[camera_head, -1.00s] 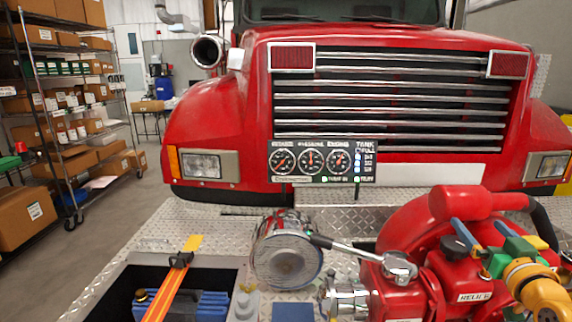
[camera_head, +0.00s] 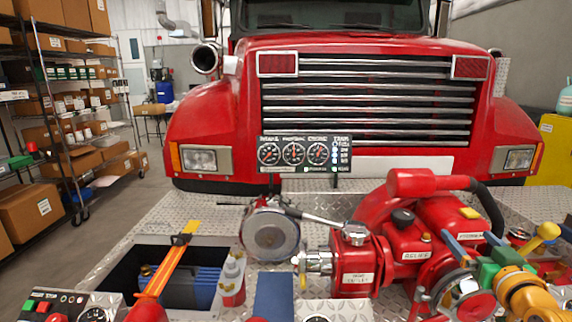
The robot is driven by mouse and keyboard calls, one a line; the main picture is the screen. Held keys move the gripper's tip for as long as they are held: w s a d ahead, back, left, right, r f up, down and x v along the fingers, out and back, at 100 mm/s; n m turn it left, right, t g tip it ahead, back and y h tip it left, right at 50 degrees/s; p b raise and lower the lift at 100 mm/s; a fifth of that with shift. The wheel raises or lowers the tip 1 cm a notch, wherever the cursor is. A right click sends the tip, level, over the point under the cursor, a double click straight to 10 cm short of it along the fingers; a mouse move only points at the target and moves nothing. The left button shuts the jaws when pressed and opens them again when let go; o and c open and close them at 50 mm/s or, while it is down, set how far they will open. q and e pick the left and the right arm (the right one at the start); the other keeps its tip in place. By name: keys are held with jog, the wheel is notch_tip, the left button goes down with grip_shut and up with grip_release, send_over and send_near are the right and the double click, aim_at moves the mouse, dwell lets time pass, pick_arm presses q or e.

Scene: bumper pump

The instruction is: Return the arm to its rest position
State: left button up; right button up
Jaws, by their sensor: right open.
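My right gripper (camera_head: 470,236) shows at the lower right, with two blue fingers, a green body and an orange wrist. Its fingers are apart and nothing shows between them. It is in front of the right part of the red pump (camera_head: 375,225), overlapping it in the picture; I cannot tell whether they touch. My left gripper is not in view.
A silver round cap (camera_head: 271,235) and a metal lever (camera_head: 315,217) are left of the pump. A gauge panel (camera_head: 305,154) stands before the red truck (camera_head: 225,125). An orange bar (camera_head: 165,272) crosses an open bumper compartment. Shelves (camera_head: 50,110) stand far left.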

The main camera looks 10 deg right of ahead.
jog(key=s+a+f+n+g+y, duration=0.2)
jog(key=s+a+f+g, duration=0.1)
jog(key=a+f, duration=0.65)
jog(key=s+a+f+n+g+y, duration=0.15)
jog(key=s+a+f+g, duration=0.35)
jog(key=f, duration=0.7)
jog(key=s+a+f+n+g, duration=0.1)
jog(key=s+a+f+g, duration=0.2)
jog(key=s+a+f, duration=0.4)
jog(key=s+a+f+g, duration=0.2)
jog(key=s+a, duration=0.4)
jog(key=s, duration=0.4)
notch_tip(320, 180, down, 23)
jog(key=s+g+b, duration=0.2)
jog(key=s+b, duration=0.1)
jog(key=b, duration=0.3)
pick_arm(q)
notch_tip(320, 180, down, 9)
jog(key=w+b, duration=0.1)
jog(key=b, duration=0.2)
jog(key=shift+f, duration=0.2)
pick_arm(e)
jog(key=s+d+f, duration=0.3)
jog(key=s+f, duration=0.7)
jog(key=f, duration=0.2)
jog(key=shift+s+g+y, duration=0.3)
jog(key=shift+s+y, duration=0.05)
